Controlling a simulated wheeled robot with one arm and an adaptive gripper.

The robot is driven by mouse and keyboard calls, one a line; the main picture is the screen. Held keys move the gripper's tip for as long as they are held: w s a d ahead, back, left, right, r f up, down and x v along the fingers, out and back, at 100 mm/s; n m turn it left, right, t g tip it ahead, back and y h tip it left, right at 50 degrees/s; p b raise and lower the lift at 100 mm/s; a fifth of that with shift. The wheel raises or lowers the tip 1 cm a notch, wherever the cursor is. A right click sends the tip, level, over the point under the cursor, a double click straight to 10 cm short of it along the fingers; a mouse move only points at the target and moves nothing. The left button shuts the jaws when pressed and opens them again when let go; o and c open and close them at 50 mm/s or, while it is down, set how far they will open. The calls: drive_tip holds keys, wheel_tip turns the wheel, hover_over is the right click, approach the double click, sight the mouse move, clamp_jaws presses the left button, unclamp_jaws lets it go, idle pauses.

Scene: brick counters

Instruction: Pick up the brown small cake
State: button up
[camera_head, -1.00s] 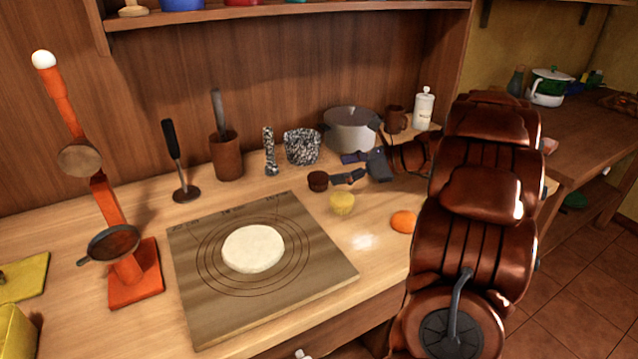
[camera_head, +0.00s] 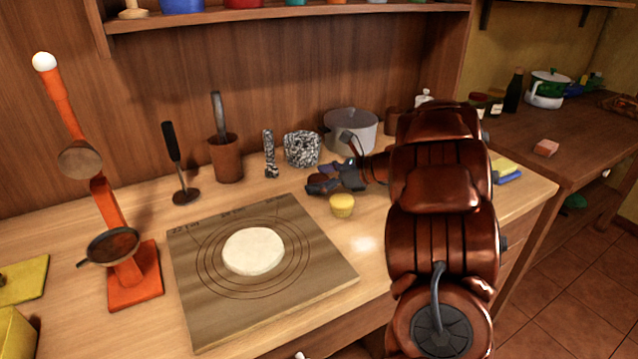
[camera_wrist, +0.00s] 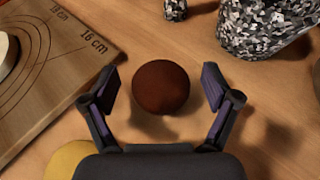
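The brown small cake (camera_wrist: 161,87) shows in the wrist view as a round dark brown top on the wooden counter. My gripper (camera_wrist: 163,84) is open, with one finger on each side of the cake and a visible gap between each finger and the cake. In the head view my gripper (camera_head: 322,184) is over the counter in front of the speckled cup, and it hides the brown cake there. A yellow small cake (camera_head: 342,205) stands just in front of my gripper, and its edge also shows at the lower left of the wrist view (camera_wrist: 66,160).
A pastry board (camera_head: 320,275) with white dough (camera_head: 253,251) lies to the left. The speckled cup (camera_head: 301,149), a speckled grinder (camera_head: 270,154) and a grey pot (camera_head: 350,130) stand behind my gripper. A wooden shelf (camera_head: 290,13) runs above.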

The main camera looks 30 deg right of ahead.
drive_tip(key=c, duration=1.2)
drive_tip(key=shift+r, duration=0.15)
